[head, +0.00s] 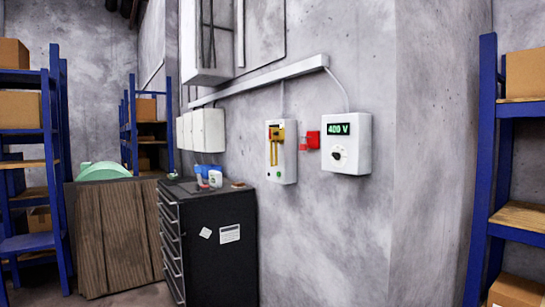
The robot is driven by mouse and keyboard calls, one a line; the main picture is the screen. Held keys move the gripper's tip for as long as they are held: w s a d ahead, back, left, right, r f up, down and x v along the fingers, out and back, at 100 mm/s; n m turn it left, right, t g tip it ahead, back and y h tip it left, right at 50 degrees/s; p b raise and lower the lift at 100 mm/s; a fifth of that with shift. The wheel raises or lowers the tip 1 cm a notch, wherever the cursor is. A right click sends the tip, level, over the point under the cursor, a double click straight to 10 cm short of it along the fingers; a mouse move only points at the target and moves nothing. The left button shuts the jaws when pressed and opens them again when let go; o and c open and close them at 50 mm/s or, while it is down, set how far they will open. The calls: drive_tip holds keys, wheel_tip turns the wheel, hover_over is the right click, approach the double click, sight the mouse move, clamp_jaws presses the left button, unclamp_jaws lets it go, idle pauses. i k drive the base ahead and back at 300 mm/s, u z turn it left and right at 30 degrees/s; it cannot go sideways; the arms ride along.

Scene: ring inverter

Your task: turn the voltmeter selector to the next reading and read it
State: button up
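The voltmeter (361,159) is a white box mounted on the grey wall, right of centre in the head view. Its dark display (339,129) reads "400 V" in green. Below the display is the round black selector knob (337,154). A pale mark shows on the knob, but it is too small to tell exactly where it points. My gripper is not in view, and nothing touches the knob.
A black drawer cabinet (228,258) stands below left, with small items on top. Blue shelving (481,170) stands at the right. The wall below the voltmeter is clear.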

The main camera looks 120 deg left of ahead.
sight(336, 156)
drive_tip(key=u, duration=3.85)
drive_tip(key=i, duration=1)
